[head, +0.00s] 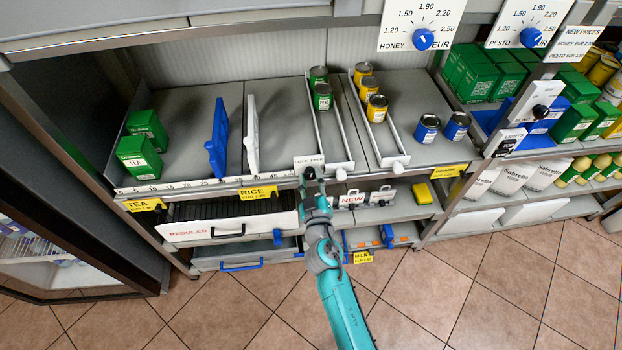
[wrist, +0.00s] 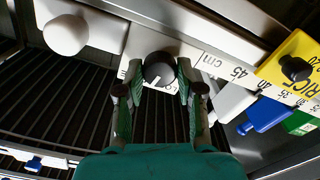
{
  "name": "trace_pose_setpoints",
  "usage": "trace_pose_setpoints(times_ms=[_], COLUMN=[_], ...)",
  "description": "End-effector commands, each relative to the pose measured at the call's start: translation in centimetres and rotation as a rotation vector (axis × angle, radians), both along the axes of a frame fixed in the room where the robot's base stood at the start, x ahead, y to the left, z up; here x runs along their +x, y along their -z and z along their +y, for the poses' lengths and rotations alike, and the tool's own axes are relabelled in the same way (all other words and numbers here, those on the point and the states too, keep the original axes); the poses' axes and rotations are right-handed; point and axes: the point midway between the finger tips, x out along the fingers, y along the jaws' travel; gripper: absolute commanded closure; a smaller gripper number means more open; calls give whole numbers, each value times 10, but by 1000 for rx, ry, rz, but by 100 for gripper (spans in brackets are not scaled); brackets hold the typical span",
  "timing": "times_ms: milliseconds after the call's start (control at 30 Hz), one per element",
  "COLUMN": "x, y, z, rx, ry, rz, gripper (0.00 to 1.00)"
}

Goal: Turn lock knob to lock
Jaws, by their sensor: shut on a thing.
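The lock knob (wrist: 159,68) is a dark round knob with a pale pointer mark, on a white label plate whose lettering is partly hidden. In the head view the plate (head: 308,161) sits on the shelf's front edge, with the dark knob (head: 309,172) just below its lettering. My gripper (wrist: 160,86) has one finger on each side of the knob and is shut on it. In the head view my gripper (head: 313,183) reaches up to the shelf edge from below. The knob's exact angle against the lettering is hard to read.
A white round knob (wrist: 66,35) is beside the lock plate; a yellow RICE tag (wrist: 298,62) is on the other side. The REDUCED drawer (head: 195,234) lies below left. Tins stand in white-walled lanes above. The floor (head: 490,285) in front is clear.

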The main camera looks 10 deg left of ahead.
Motion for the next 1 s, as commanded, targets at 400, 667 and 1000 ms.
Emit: trace_pose_setpoints(times_ms=[400,667,1000], x=[0,0,0], y=[0,1,1], z=[1,1,1], rx=[-306,-542,-801], ry=[0,-2,-2], rz=[-88,-156,-231], gripper=[98,98,98])
